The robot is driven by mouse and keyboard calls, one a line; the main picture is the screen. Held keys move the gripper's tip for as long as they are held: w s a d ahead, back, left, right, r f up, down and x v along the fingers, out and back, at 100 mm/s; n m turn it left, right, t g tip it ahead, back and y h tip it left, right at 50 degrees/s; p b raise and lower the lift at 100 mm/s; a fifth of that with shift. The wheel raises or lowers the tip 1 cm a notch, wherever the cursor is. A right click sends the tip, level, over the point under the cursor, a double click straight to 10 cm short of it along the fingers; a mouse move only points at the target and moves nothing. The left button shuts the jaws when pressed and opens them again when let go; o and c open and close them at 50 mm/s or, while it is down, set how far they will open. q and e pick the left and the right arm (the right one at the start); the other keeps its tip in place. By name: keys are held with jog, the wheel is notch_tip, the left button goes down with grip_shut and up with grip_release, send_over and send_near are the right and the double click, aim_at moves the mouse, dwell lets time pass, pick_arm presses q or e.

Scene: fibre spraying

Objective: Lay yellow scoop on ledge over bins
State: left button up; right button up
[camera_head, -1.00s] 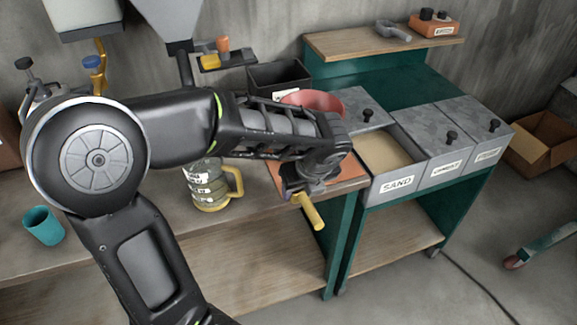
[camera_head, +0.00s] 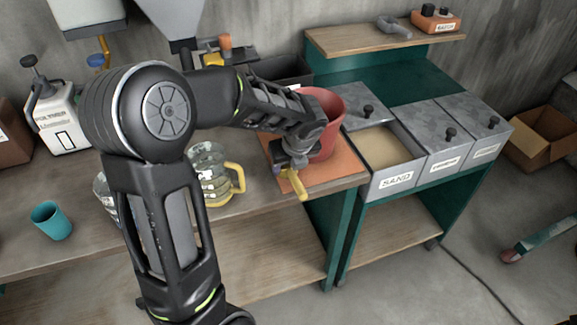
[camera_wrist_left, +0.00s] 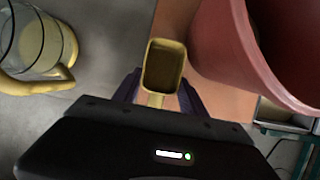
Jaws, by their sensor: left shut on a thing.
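The yellow scoop (camera_head: 298,184) is held in my left gripper (camera_head: 288,168), low beside the red bucket and above the front of the orange mat. In the left wrist view the scoop (camera_wrist_left: 163,66) points away from the gripper (camera_wrist_left: 158,92), with its handle between the two fingers and its hollow facing the camera. The hollow looks brownish; I cannot tell whether it holds anything. The wooden ledge (camera_head: 345,42) stands at the back, over the grey bins (camera_head: 440,135). A grey scoop (camera_head: 394,27) lies on it. My right gripper is not in view.
The red bucket (camera_head: 329,120) stands on the orange mat (camera_head: 340,172), close to the gripper. A jug with a yellow handle (camera_head: 212,175) is left of it. The open sand bin (camera_head: 395,182) is to the right. The ledge's left part is clear; an orange box (camera_head: 436,20) sits at its right.

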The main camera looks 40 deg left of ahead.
aim_at(295, 177)
pick_arm(q)
jog(key=shift+f, duration=0.6)
jog(key=o, duration=1.4)
jog(key=shift+f, duration=0.15)
jog(key=v, duration=1.2)
